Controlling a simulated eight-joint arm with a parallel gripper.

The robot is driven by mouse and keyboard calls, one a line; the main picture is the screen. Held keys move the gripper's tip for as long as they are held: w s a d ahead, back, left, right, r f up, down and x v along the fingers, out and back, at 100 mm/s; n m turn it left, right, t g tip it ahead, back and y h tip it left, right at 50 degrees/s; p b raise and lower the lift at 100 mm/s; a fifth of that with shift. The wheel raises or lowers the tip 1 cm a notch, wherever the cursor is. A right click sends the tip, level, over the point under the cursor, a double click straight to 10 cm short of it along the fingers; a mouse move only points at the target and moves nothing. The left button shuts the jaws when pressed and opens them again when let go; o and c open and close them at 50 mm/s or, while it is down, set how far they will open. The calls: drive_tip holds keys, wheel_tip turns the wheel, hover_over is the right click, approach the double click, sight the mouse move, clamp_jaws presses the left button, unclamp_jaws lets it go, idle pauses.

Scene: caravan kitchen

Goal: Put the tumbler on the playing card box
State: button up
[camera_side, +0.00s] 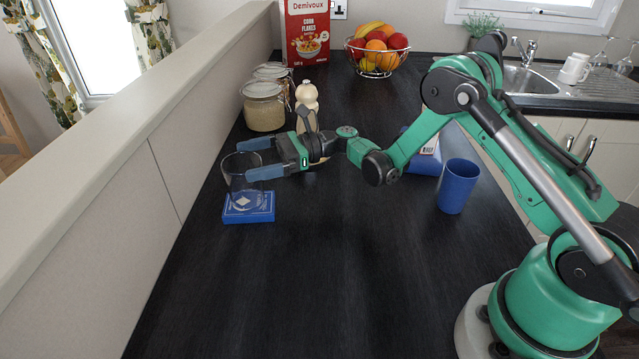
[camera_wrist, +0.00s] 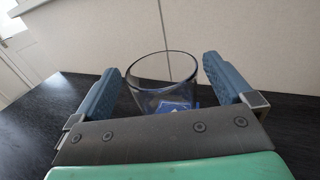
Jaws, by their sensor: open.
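A clear glass tumbler (camera_side: 240,179) stands upright on the blue playing card box (camera_side: 258,208) near the left wall. The box lies flat on the dark worktop, and its white diamond mark shows through the glass. My gripper (camera_side: 255,158) is open, with one blue finger on each side of the tumbler. In the wrist view the tumbler (camera_wrist: 163,72) sits between the open fingers, with a gap on both sides. Part of the box (camera_wrist: 172,105) shows blue through the glass. My near finger hides part of the tumbler in the side view.
A blue cup (camera_side: 458,186) and a blue box (camera_side: 425,158) stand to the right. Glass jars (camera_side: 264,108), a cream mill (camera_side: 307,95), a cereal box (camera_side: 307,35) and a fruit bowl (camera_side: 378,52) stand behind. The front worktop (camera_side: 300,290) is clear.

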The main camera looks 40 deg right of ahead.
drive_tip(key=v, duration=0.9)
drive_tip(key=s+a+r+n+g+h, duration=0.2)
drive_tip(key=s+a+r+n+h, duration=0.3)
drive_tip(key=n+h, duration=0.45)
drive_tip(key=s+d+n+t+h, duration=0.2)
drive_tip(key=s+n+h, duration=0.5)
drive_tip(key=n, duration=0.6)
drive_tip(key=s+d, duration=0.1)
drive_tip(key=s, duration=0.1)
drive_tip(key=shift+s+d, duration=0.25)
drive_tip(key=shift+d, duration=0.1)
